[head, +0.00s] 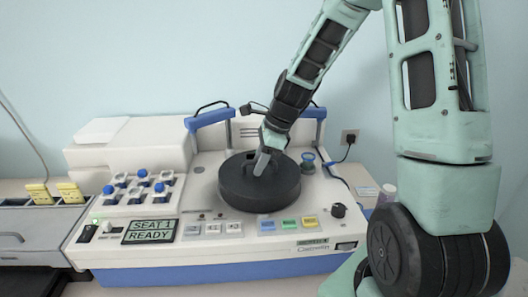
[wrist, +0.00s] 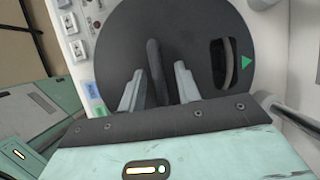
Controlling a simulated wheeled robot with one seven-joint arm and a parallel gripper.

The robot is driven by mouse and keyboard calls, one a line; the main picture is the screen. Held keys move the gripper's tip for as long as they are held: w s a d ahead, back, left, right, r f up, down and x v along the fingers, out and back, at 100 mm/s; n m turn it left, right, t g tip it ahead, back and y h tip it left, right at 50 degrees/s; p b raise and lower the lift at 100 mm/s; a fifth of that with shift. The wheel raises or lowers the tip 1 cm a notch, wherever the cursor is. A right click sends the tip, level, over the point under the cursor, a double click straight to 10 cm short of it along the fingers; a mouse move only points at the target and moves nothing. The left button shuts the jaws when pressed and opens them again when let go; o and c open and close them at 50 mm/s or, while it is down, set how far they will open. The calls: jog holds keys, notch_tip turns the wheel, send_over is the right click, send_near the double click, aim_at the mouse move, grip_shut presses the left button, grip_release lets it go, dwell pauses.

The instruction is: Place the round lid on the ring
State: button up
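The round lid (head: 258,193) is a thick black disc on the middle of the white machine's top. It looks level, and the ring is hidden beneath it, so I cannot tell exactly how it sits. In the wrist view the lid (wrist: 112,42) has a raised bar handle (wrist: 155,70) and an oval slot on its right side. My gripper (head: 262,163) is down at the lid from above. Its fingers (wrist: 159,68) stand on both sides of the handle, with narrow gaps showing.
The white machine (head: 110,240) has a display reading "SEAT 1 READY" (head: 150,231) and several blue-capped pieces (head: 142,173) at left. Blue brackets (head: 210,118) stand behind the lid. Coloured buttons (head: 288,224) and a black knob (head: 338,210) are in front. A blue-topped piece (head: 308,158) is close at right.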

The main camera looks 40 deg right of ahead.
jog(key=b+v, duration=0.2)
jog(key=v, duration=1)
jog(key=s+a+f+n+g+h, duration=0.1)
jog(key=s+a+f+n, duration=0.15)
jog(key=a+n, duration=0.55)
jog(key=s+a+f+n+g, duration=0.15)
jog(key=s+a+n, duration=0.25)
jog(key=a+n, duration=0.5)
jog(key=s+a+f+n+h, duration=0.1)
jog(key=s+a+f+n, duration=0.1)
jog(key=s+a+n, duration=0.3)
jog(key=s+a+f+n+h, duration=0.1)
jog(key=s+a+f+n, duration=0.1)
jog(key=s+a+n, duration=0.4)
jog(key=s+n, duration=0.4)
jog(key=shift+s+f+n, duration=0.15)
jog(key=shift+f+n, duration=0.15)
jog(key=shift+a, duration=0.15)
notch_tip(320, 180, down, 6)
jog(key=b, duration=0.6)
jog(key=shift+f, duration=0.25)
